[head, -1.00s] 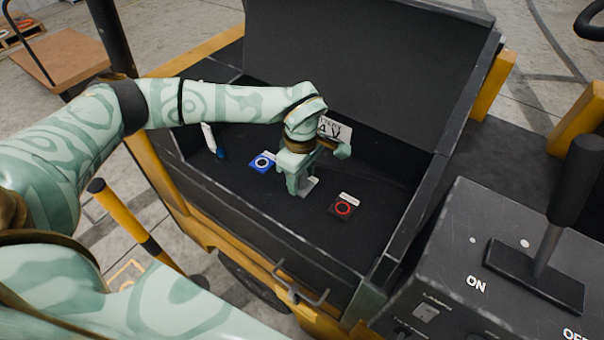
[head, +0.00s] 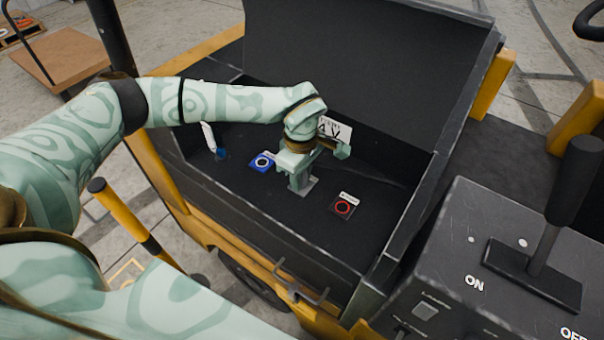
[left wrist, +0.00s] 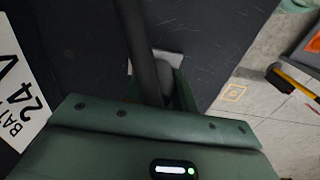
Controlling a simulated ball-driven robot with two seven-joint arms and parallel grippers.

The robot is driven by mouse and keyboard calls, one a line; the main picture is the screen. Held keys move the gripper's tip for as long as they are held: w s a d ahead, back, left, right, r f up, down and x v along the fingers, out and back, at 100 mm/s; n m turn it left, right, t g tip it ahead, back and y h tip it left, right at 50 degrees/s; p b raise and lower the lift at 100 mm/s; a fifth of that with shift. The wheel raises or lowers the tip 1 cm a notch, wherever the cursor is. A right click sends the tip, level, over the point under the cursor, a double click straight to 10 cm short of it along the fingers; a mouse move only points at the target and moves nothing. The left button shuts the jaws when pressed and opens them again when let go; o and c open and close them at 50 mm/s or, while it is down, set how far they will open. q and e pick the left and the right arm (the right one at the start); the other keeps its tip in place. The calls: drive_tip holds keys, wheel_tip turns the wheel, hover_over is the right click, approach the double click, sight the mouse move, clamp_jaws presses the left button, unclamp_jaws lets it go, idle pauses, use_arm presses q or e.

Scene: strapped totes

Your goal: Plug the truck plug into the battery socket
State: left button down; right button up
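The open battery box (head: 240,212) fills the middle of the head view, with a "24 V BATT" label (head: 335,129) inside. It also shows in the left wrist view (left wrist: 18,88). My left gripper (head: 300,184) points down into the box. Its fingers appear shut on the grey truck plug (left wrist: 160,68), mostly hidden by them. A black cable (left wrist: 142,40) runs from between the fingers. A pale grey plate (head: 312,183) lies right under the fingertips; whether the plug touches it is unclear. The battery socket cannot be told for certain. My right gripper is out of view.
A blue pad with a ringed socket (head: 262,162) lies left of my gripper, and a dark pad with a red ring (head: 343,207) lies right of it. The raised lid (head: 370,65) stands behind. A lever console (head: 490,260) is at right.

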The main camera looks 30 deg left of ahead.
use_arm(q)
drive_tip(key=shift+r, duration=0.15)
drive_tip(key=shift+r+p, duration=2.7)
drive_tip(key=shift+r, duration=0.2)
wheel_tip(320, 180, up, 6)
drive_tip(key=p, duration=0.5)
drive_tip(key=shift+f, duration=0.1)
